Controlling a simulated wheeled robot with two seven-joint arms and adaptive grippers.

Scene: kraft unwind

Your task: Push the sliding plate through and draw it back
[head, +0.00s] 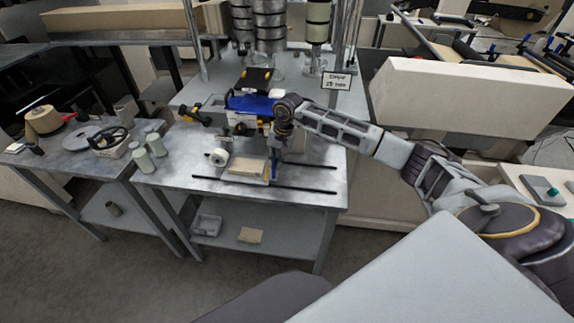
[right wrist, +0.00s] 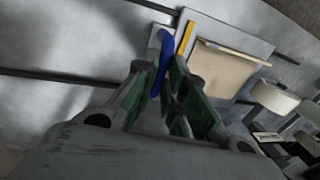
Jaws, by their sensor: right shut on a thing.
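The sliding plate (head: 229,176) is a flat grey plate on the metal table, lying between two dark slots. It also shows in the right wrist view (right wrist: 232,32). A tan kraft piece (head: 246,165) lies on it, with a yellow strip (right wrist: 186,38) beside it. A blue upright handle (right wrist: 163,62) stands at the plate's edge. My right gripper (right wrist: 166,82) is shut on this blue handle, its green-padded fingers on either side. In the head view the right gripper (head: 274,153) reaches down at the plate's right end. My left gripper is not in view.
A white roll (head: 219,157) stands close to the plate's left. A blue and black machine head (head: 250,100) is just behind my right gripper. Grey-green cylinders (head: 141,158) and a handwheel (head: 108,138) are at the left. The table's right front is clear apart from the slots.

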